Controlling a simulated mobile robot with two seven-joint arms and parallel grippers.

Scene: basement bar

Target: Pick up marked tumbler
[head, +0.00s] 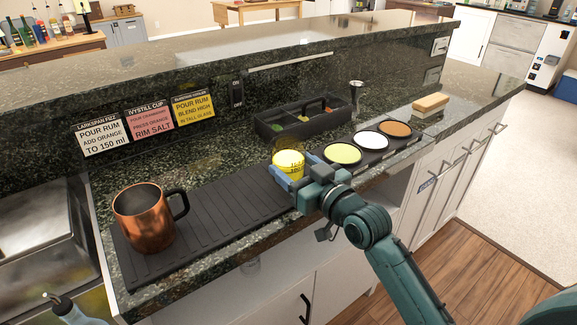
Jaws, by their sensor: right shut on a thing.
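The marked tumbler (288,160) shows a yellow upper part with dark markings, at the right end of the black ribbed mat (215,210). My right gripper (289,176) reaches in from the right and is shut on the tumbler, its blue fingers around its sides. The fingers and wrist hide the lower part of the tumbler, so I cannot tell whether its base touches the mat. It looks roughly upright. My left gripper cannot be made out in the head view.
A copper mug (144,220) stands on the mat's left end. A black caddy (290,127), a steel jigger (355,95), a tray of yellow, white and brown rimming dishes (370,141) and a sponge-like block (431,104) stand behind and right. Recipe cards (148,120) hang on the backsplash.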

